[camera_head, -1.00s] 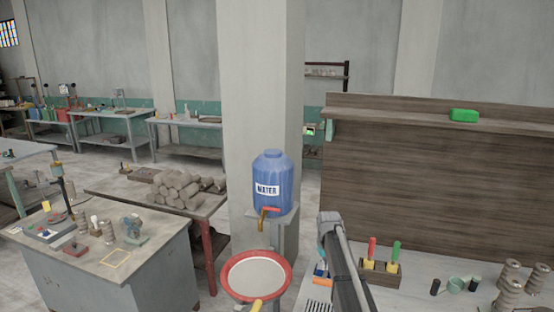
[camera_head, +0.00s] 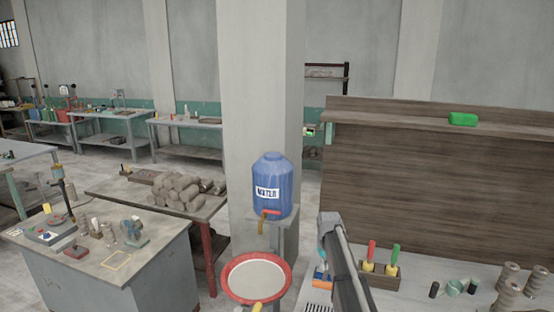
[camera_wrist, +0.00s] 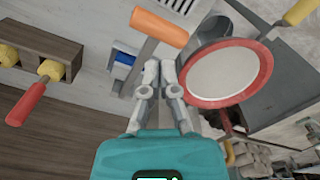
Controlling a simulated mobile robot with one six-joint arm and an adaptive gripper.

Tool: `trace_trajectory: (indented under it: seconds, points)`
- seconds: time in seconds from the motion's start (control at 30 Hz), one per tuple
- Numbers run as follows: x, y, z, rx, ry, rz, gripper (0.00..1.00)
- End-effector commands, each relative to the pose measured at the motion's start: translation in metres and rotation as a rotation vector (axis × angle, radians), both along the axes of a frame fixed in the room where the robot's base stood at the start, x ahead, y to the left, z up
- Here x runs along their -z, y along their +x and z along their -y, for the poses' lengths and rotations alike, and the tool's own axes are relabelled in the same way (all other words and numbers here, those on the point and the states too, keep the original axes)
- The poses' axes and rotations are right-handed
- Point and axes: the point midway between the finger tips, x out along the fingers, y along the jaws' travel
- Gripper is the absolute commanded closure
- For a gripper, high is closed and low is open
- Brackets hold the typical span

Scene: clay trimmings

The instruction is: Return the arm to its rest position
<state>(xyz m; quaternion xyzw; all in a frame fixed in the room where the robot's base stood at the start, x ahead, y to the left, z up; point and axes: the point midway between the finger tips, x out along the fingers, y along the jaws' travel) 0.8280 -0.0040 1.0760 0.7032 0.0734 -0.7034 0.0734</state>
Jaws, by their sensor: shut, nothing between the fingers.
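In the wrist view my gripper (camera_wrist: 159,72) points out past its teal housing. Its two grey fingers are together at the tips, with nothing between them. A red-rimmed basin with a pale inside (camera_wrist: 222,72) lies to the right of the fingers in that view, apart from them. In the head view part of my arm rises at the lower middle, just right of the red-rimmed basin (camera_head: 232,270). My fingers do not show in the head view.
A wooden holder (camera_head: 378,272) with red- and green-handled tools stands right of my arm. It also shows at the upper left of the wrist view (camera_wrist: 66,50), near an orange-handled tool (camera_wrist: 160,27). A blue water barrel (camera_head: 272,180) stands behind the basin. A wooden backboard (camera_head: 440,180) rises behind the bench.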

Motion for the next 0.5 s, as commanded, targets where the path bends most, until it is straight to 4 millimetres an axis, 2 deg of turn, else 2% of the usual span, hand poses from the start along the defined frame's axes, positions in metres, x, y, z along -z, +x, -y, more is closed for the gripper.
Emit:
trace_trajectory:
  seconds: [0.17,0.27,0.5]
  points:
    - [0.005,-0.027,0.000,0.014,0.000,0.000,1.00]
    - [0.009,-0.055,-0.001,0.032,0.000,0.000,1.00]
    - [0.023,-0.146,-0.002,0.095,-0.001,0.000,1.00]
